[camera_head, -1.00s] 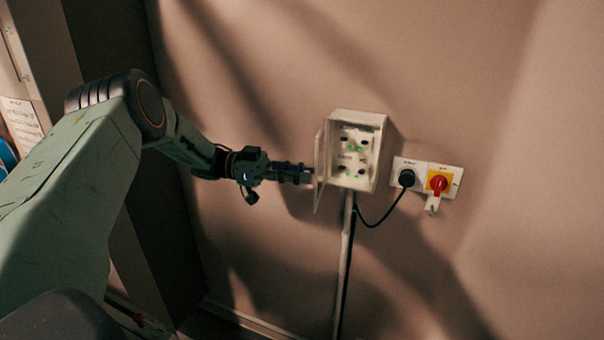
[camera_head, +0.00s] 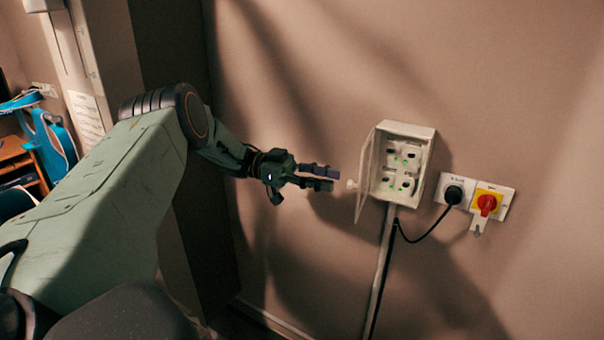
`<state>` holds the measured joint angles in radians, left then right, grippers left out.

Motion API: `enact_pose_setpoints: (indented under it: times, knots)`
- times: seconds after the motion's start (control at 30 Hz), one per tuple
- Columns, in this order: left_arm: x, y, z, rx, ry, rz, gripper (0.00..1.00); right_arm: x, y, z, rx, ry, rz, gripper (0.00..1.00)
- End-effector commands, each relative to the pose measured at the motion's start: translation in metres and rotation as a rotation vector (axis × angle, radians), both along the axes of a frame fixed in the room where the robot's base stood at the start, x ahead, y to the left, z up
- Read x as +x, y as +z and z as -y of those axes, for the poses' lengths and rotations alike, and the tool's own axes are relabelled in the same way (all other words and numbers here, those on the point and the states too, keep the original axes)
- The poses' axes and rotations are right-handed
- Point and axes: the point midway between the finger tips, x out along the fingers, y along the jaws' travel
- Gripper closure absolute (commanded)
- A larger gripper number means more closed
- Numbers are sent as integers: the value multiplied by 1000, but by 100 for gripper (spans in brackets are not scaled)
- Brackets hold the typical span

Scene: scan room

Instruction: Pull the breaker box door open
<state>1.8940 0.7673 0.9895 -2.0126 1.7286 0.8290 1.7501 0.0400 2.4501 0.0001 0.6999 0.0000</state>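The breaker box (camera_head: 427,158) is a white box on the wall, right of centre. Its door (camera_head: 365,176) stands swung open to the left, and the switches and green lights (camera_head: 404,160) inside are exposed. A small pale knob (camera_head: 351,184) sticks out from the door's outer face. My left gripper (camera_head: 329,178) is left of the knob, with a gap between its fingertips and the knob. Its two fingers are apart and hold nothing. My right gripper is not in view.
A black plug (camera_head: 453,194) and a red rotary switch on a yellow plate (camera_head: 486,204) are right of the box. A conduit (camera_head: 381,270) and cable run below it. Shelves and a blue item (camera_head: 52,143) are far left. The wall above is bare.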

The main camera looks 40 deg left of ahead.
Motion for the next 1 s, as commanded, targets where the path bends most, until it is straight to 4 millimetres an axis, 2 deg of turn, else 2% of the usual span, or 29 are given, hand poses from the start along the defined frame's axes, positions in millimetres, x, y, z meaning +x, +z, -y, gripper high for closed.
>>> enact_pose_setpoints:
  times: [0.03,0.2,0.4,0.6,1.0]
  knots:
    - [-4,-1,-12,3,3,1,61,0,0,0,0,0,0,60]
    - [-14,-1,-43,4,2,1,61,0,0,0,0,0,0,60]
    - [-21,-1,-63,2,1,-1,61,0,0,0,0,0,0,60]
    - [-24,0,-70,1,-1,1,61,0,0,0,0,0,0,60]
    - [-24,0,-70,0,-1,1,61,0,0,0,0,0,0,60]
